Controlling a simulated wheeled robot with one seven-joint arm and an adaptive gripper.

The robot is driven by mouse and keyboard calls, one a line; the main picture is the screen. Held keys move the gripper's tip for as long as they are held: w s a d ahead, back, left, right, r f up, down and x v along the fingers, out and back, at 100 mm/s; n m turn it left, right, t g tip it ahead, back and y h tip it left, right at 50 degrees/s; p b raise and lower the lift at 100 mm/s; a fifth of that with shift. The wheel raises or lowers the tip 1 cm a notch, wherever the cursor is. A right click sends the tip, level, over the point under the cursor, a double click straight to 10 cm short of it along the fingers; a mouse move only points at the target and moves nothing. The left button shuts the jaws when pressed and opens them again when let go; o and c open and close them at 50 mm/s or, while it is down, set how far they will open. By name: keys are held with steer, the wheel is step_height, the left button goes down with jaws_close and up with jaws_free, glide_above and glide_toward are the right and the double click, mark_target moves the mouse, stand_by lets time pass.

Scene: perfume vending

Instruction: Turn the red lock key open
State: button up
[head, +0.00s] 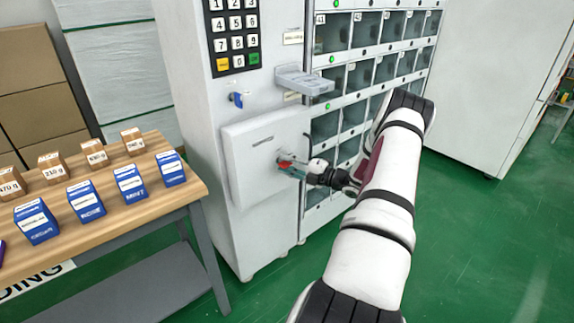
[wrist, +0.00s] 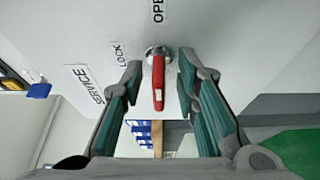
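The red lock key (wrist: 158,82) sits in a round metal lock on a pale panel, between the printed words LOCK and OPEN in the wrist view. Its handle extends downward in that picture. My gripper (wrist: 160,65) is open, with one green-padded finger on each side of the key and a visible gap on both sides. In the head view, the red key (head: 284,157) is at the right part of the white service panel (head: 245,176), and my gripper (head: 296,170) is right at it, partly hiding it.
A blue key (head: 237,99) is above the panel, below a keypad (head: 233,38). A small shelf (head: 305,82) juts out above my gripper. Glass-fronted compartments (head: 325,127) are to the right. A wooden table (head: 186,190) with several boxes stands at left.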

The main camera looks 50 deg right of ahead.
steer(key=s+d, duration=0.1)
steer(key=s, duration=1)
steer(key=shift+s+d, duration=0.4)
